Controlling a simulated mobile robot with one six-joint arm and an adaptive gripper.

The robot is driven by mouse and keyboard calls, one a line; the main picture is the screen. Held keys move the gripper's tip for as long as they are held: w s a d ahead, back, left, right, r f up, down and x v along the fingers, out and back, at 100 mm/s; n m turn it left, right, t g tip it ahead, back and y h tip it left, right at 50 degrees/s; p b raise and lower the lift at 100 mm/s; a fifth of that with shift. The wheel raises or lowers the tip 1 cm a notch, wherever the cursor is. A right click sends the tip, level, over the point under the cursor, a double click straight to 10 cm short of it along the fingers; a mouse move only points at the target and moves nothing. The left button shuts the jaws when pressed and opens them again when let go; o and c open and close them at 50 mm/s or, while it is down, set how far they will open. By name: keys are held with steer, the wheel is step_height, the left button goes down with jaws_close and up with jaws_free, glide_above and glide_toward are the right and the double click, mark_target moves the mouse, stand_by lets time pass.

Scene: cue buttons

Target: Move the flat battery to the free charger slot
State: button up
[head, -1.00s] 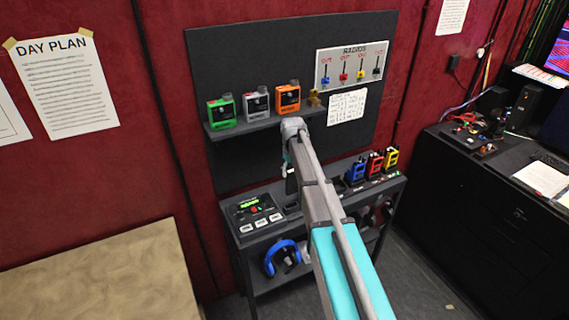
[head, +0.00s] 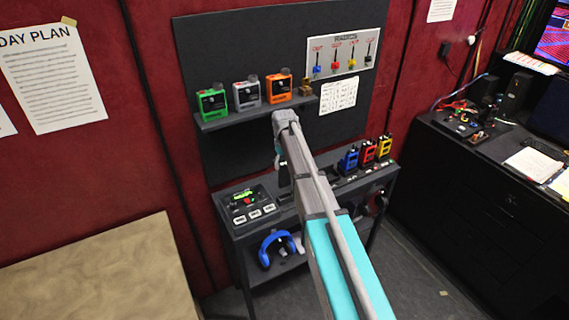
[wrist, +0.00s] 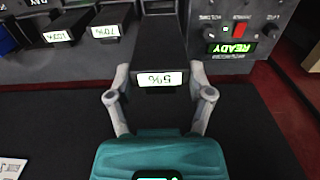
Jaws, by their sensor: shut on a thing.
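The flat battery (wrist: 163,50) is a dark block with a lit label reading 5%, upside down in the wrist view. My gripper (wrist: 160,92) is shut on it, one grey finger on each side of the label end. The battery looks larger and nearer than two charger batteries, marked 70% (wrist: 105,31) and 100% (wrist: 57,36), at the left. Its far end runs toward the top of the view, and I cannot tell whether it touches a slot. In the head view my arm hides most of the gripper and the battery.
A control panel (head: 249,198) with a green READY display and red button is on the charger table. Blue (head: 348,159), red and yellow radios stand at its right. Above, a shelf (head: 235,120) holds green, grey and orange devices. A blue headset (head: 272,249) hangs below.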

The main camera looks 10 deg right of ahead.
mark_target(284, 181)
steer(key=shift+f+b, duration=2.05)
steer(key=shift+f, duration=0.2)
steer(key=shift+f+b, duration=2.2)
stand_by(2.4)
steer(key=o, duration=1.3)
steer(key=shift+s, duration=0.1)
